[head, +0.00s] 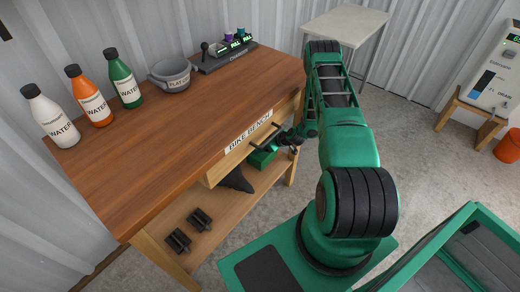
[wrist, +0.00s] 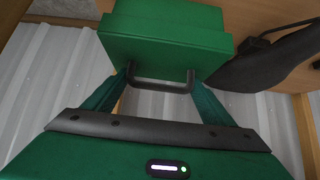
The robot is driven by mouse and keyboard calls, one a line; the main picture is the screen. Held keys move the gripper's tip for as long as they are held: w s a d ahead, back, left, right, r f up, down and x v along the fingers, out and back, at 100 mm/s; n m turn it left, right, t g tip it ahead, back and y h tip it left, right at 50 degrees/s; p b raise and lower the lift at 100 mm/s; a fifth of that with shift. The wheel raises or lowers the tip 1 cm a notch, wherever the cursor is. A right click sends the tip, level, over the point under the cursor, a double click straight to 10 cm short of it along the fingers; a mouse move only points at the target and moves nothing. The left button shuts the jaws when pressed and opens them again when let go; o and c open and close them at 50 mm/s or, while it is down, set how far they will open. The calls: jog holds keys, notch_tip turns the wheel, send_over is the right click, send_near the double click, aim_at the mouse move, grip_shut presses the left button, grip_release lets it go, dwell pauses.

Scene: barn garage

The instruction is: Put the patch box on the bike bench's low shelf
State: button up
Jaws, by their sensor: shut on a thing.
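The patch box is a green box with a dark handle, seen in the wrist view (wrist: 165,30) just beyond my fingers. My gripper (wrist: 160,80) is shut on it at the handle side. In the head view the patch box (head: 262,157) shows under the bike bench's top (head: 190,105), near the right end of the low shelf (head: 215,207). My gripper (head: 283,141) is beside the bench there, partly hidden by my arm. I cannot tell whether the box touches the shelf.
A black saddle-like thing (head: 237,181) lies on the shelf beside the box; it also shows in the wrist view (wrist: 268,58). Two black pedals (head: 190,230) lie nearer the front. The shelf between is bare. A bench leg (head: 292,168) stands close to my gripper.

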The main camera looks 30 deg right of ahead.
jog(key=shift+w+a, duration=0.1)
jog(key=shift+w, duration=0.3)
jog(key=shift+w+a, duration=0.25)
jog(key=shift+w, duration=0.2)
notch_tip(320, 180, down, 4)
jog(key=shift+s+d+r, duration=0.1)
jog(key=shift+r, duration=0.1)
jog(key=o, duration=1.3)
jog(key=shift+s+r, duration=0.1)
jog(key=v, duration=1.2)
